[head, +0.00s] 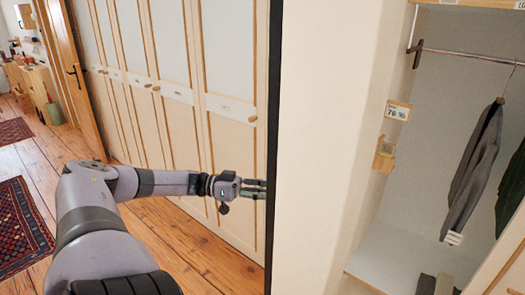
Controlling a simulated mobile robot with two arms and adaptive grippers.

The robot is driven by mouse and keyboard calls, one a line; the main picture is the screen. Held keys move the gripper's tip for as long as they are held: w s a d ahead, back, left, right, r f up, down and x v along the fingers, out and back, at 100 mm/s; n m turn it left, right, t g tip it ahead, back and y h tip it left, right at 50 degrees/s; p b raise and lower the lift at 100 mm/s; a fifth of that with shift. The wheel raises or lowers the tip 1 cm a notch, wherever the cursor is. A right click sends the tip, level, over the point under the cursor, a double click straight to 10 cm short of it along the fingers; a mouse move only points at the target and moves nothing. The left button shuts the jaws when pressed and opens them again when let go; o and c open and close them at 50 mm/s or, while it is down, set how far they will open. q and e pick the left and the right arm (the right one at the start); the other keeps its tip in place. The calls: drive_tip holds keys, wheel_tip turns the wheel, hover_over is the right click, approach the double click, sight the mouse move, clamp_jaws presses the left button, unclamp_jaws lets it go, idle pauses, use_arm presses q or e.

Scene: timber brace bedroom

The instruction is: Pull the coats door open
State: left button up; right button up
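A row of tall pale wardrobe doors (235,165) with wooden frames, white label strips and round knobs (252,119) runs along the left. The label writing is too small to read, so I cannot tell which door is named coats. To the right is an open compartment (440,60) with a dark grey garment (472,175) on a hanger. My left gripper (262,189) is in front of the nearest pale door, below its knob, at a dark vertical edge. Its fingers look apart, with nothing seen between them; the edge may hide their tips. My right gripper is out of view.
A broad cream upright panel (335,130) stands between the doors and the open compartment. A rail (470,53) crosses the compartment. A pale framed edge (505,260) shows at lower right. Wooden floor (150,225) and patterned rugs (20,225) lie left.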

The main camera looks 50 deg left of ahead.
use_arm(q)
drive_tip(key=shift+o, duration=0.7)
drive_tip(key=shift+w+a+r, duration=0.1)
drive_tip(key=shift+w+r, duration=0.05)
drive_tip(key=shift+w, duration=0.3)
drive_tip(key=shift+w+a+r, duration=0.1)
drive_tip(key=shift+w+r, duration=0.05)
drive_tip(key=shift+w, duration=0.25)
drive_tip(key=shift+s+d, duration=0.1)
drive_tip(key=shift+s, duration=0.05)
drive_tip(key=shift+s, duration=0.1)
drive_tip(key=v, duration=1.2)
drive_tip(key=shift+f, duration=0.25)
drive_tip(key=shift+s+d, duration=0.1)
drive_tip(key=shift+s, duration=0.1)
